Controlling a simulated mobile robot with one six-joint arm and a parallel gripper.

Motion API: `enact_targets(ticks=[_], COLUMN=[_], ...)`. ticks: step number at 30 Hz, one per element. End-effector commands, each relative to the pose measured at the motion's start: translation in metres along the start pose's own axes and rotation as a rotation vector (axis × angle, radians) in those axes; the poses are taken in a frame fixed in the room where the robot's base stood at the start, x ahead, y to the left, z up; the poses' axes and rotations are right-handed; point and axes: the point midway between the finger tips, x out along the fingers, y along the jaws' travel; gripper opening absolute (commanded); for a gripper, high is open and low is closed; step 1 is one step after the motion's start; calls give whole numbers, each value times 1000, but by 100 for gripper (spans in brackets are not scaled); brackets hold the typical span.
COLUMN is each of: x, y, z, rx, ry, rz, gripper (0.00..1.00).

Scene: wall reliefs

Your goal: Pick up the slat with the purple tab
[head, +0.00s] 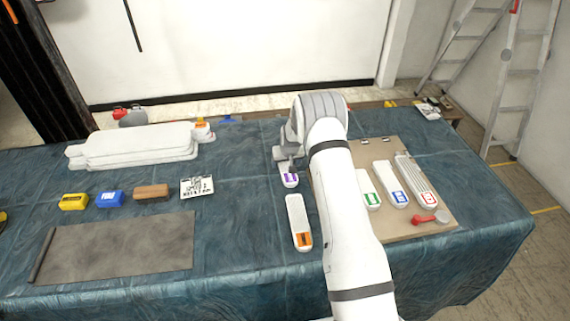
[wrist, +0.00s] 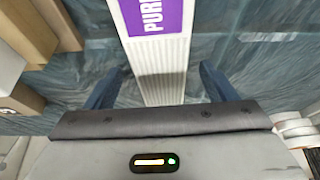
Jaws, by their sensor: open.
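The slat with the purple tab (head: 290,180) lies on the blue cloth in the head view, mostly hidden behind my arm and gripper. In the wrist view the white ribbed slat (wrist: 162,80) runs up from between my fingers, with its purple tab (wrist: 154,15) at the top edge. My gripper (wrist: 158,85) is open, with one dark finger on each side of the slat and a gap on both sides. In the head view my gripper (head: 287,163) is over the slat's far part. Whether the fingers touch the cloth cannot be told.
A slat with an orange tab (head: 299,223) lies nearer on the cloth. Slats with green (head: 368,190), blue (head: 390,184) and red (head: 416,182) tabs lie on a beige board (head: 405,232) at right.

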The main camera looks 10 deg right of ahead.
Motion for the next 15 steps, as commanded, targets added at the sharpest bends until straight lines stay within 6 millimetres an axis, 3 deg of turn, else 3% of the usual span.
enact_targets(ticks=[10,15], x=[7,7], y=[-1,-1], z=[0,0], rx=[-1,-1], ry=[1,0], rz=[-1,-1], gripper=[78,65])
